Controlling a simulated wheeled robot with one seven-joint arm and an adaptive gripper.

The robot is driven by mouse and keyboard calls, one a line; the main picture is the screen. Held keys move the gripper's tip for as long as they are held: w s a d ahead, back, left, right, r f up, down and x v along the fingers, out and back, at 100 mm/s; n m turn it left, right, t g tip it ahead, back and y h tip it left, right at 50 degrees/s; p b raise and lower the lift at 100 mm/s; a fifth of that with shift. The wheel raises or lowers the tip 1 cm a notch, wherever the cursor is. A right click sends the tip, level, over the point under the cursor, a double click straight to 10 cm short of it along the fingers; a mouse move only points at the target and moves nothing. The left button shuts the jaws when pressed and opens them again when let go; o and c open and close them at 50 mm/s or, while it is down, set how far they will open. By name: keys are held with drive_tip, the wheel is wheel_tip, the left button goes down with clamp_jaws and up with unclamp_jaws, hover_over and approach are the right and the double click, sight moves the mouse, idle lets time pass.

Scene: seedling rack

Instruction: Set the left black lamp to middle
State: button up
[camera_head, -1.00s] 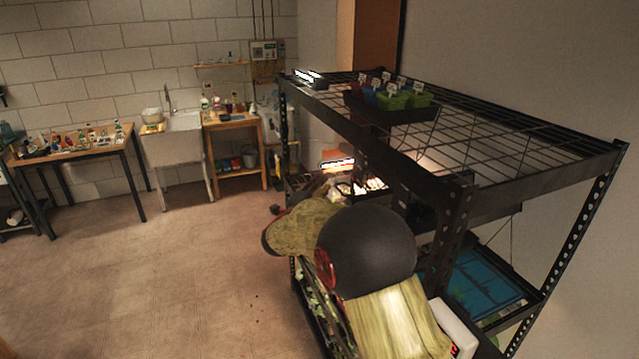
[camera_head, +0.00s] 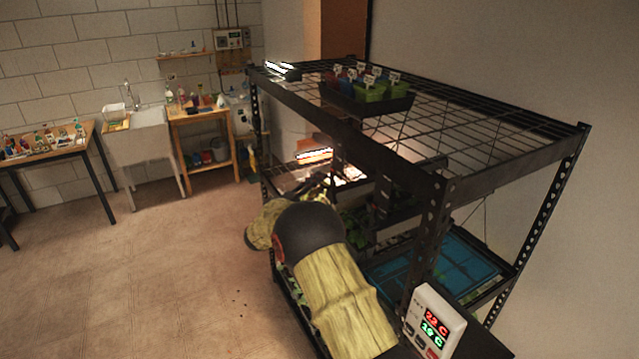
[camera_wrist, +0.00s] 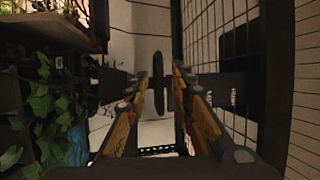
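Under the rack's top shelf in the head view, a dark lamp housing (camera_head: 395,205) hangs, with a bright lit area farther back. I cannot tell which lamp is the left black one. My gripper (camera_wrist: 160,78) is open in the wrist view, with orange and dark fingers apart.
The black metal rack (camera_head: 510,158) has a perforated post close to my arm. A white controller with a display (camera_head: 432,322) sits on its near side. A black tray of pots (camera_head: 360,104) stands on top. Green leaves (camera_wrist: 45,105) lie left of the gripper. Open floor is at left.

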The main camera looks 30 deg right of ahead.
drive_tip(key=shift+w+d, duration=0.15)
drive_tip(key=shift+d, duration=0.15)
drive_tip(key=shift+c, duration=0.4)
clamp_jaws()
idle(0.5)
